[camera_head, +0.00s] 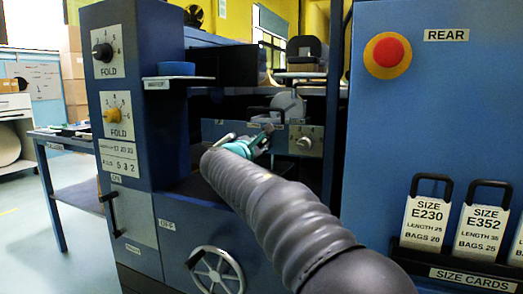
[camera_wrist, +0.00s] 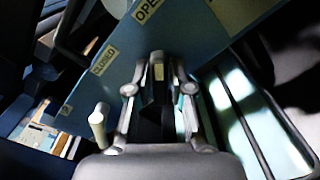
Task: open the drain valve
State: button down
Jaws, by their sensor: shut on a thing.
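My gripper (camera_head: 262,138) reaches into the bay of the blue machine, at the end of my grey ribbed arm. In the wrist view my gripper (camera_wrist: 158,90) is shut on a dark, narrow part in front of the blue panel (camera_wrist: 85,95), which I take to be the drain valve's handle (camera_wrist: 158,72). Most of it is hidden between the fingers. A CLOSED label (camera_wrist: 104,60) is left of the fingers, and an OPEN label (camera_wrist: 147,10) is above them. The handle stands between these labels; its exact setting cannot be told. The valve body is hidden in the head view.
A grey plate with a knob (camera_head: 304,143) is right of my gripper. Two FOLD dials (camera_head: 103,52) (camera_head: 111,115) are on the left column. A handwheel (camera_head: 216,272) is below. The right cabinet has a red button (camera_head: 388,54) and size cards (camera_head: 428,222).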

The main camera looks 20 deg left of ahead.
dwell(0.4)
jog(key=c, duration=1.1)
grip_release()
jog(key=shift+c, duration=0.2)
jog(key=s, duration=0.8)
jog(key=s+a, duration=0.1)
jog(key=s, duration=0.3)
jog(key=shift+s, duration=0.1)
